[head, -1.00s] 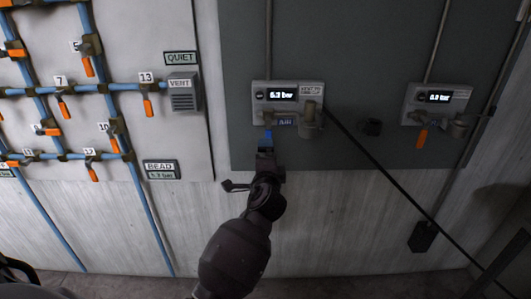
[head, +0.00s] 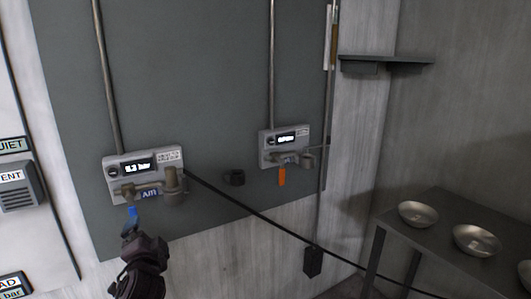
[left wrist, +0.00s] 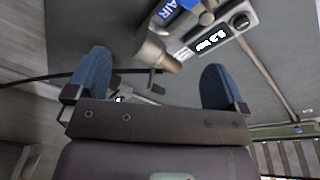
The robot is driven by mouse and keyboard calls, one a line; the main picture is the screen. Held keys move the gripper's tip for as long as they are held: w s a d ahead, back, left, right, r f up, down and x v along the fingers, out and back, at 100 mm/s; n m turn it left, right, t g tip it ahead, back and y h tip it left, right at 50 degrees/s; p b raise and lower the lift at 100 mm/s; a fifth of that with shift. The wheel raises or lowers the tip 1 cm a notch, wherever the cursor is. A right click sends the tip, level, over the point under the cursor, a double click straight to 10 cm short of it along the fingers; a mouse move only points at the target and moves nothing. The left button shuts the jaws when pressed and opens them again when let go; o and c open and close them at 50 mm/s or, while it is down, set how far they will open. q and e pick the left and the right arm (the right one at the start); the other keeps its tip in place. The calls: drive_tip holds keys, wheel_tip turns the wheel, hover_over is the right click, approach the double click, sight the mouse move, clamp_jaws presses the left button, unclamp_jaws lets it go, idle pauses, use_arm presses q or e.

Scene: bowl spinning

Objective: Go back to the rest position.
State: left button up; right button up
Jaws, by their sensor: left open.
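My left gripper (head: 132,218) is in the lower left of the head view, just below the pale AIR panel (head: 113,168). In the left wrist view its two blue fingers stand wide apart, with nothing held between them (left wrist: 158,82). The AIR panel (left wrist: 238,20) and its brass-coloured fitting (left wrist: 158,54) show beyond the fingers. I cannot tell from the head view how far the fingertips are from the panel. My right gripper is not in view.
A second panel (head: 268,150) with an orange handle (head: 282,177) is to the right. A black hose (head: 262,217) slants down rightward from the AIR panel. Metal bowls (head: 418,214) rest on a dark table (head: 440,205) at right, below a wall shelf (head: 385,58).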

use_arm(q)
drive_tip(key=s+d+f+n+g+h, duration=0.1)
drive_tip(key=s+f+n+g+h, duration=0.2)
drive_tip(key=s+f, duration=1)
drive_tip(key=s+d+f+n+g+h, duration=0.1)
drive_tip(key=s+f+n+g+h, duration=0.1)
drive_tip(key=s+f, duration=1.1)
drive_tip(key=s+n+h, duration=0.1)
drive_tip(key=s+n, duration=0.1)
drive_tip(key=s, duration=0.5)
drive_tip(key=shift+s+d+f+g, duration=0.25)
drive_tip(key=shift+d+g, duration=0.05)
drive_tip(key=shift+g, duration=0.1)
